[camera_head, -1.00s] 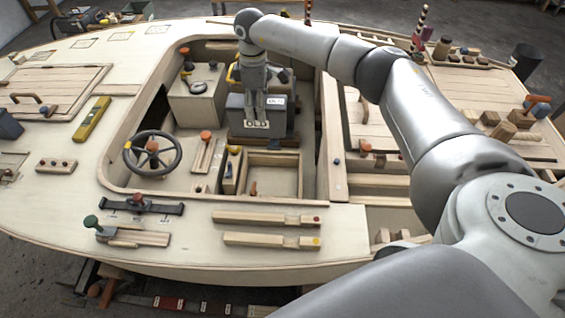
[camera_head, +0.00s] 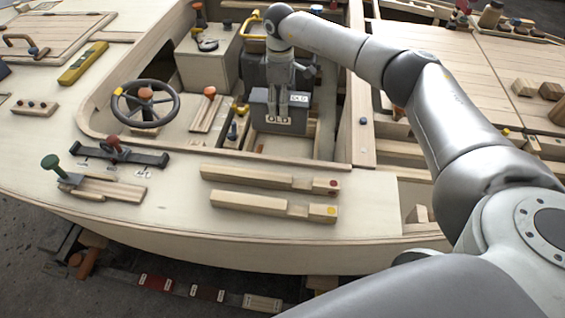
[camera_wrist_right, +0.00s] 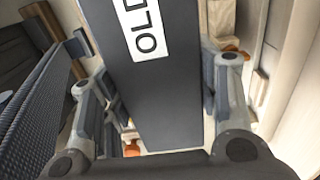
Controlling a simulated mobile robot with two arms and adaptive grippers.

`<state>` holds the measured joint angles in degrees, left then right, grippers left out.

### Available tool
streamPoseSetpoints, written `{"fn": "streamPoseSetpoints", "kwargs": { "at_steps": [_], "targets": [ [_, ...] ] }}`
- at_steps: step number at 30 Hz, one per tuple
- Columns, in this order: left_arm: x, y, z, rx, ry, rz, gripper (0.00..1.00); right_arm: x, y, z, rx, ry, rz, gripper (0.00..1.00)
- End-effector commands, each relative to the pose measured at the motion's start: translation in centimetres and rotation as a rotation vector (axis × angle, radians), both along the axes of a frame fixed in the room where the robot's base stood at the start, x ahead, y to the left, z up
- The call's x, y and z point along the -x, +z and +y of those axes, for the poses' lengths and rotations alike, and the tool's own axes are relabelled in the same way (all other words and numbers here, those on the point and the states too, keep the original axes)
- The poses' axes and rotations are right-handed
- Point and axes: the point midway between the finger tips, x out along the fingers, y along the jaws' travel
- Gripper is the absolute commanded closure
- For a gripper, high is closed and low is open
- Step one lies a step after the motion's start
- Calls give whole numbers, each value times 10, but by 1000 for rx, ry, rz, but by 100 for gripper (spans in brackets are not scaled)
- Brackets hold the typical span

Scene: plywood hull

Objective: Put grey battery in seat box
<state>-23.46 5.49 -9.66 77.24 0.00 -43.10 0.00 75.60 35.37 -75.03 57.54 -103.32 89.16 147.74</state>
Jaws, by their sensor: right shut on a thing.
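The grey battery (camera_head: 262,112), with white OLD labels, hangs from my right gripper (camera_head: 281,98) in the head view. In the right wrist view the battery (camera_wrist_right: 165,95) fills the middle, with fingers of the right gripper (camera_wrist_right: 158,105) on both sides of it. The gripper is shut on it. An open wooden box (camera_head: 287,149) in the cockpit, which looks like the seat box, is just below and partly hidden by the battery. I cannot tell whether the battery's lower end is inside its rim. My left gripper is out of view.
A dark unit (camera_head: 258,70) with a yellow handle stands behind the battery. A steering wheel (camera_head: 146,103) and an orange-topped lever (camera_head: 209,92) are to the left. Two wooden bars (camera_head: 270,180) lie on the front deck. A cockpit wall (camera_head: 360,110) rises at right.

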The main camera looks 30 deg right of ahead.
Motion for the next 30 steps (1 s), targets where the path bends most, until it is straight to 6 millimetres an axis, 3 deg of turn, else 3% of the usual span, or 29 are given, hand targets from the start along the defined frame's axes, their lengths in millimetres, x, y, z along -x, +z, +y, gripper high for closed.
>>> {"fn": "streamPoseSetpoints", "kwargs": {
  "at_steps": [1,6,14,17,24,30],
  "targets": [
    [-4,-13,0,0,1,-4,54,-1,-18,0,-1,0,-2,92],
    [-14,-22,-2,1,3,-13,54,-1,-44,0,-1,0,-2,92],
    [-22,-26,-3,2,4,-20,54,-1,-64,0,-1,0,-3,92],
    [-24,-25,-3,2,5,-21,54,0,-70,0,-1,0,-1,92],
    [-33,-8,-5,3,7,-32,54,0,-111,0,-1,0,1,92],
    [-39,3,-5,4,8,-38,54,0,-131,1,-1,0,-1,92]
  ]
}}
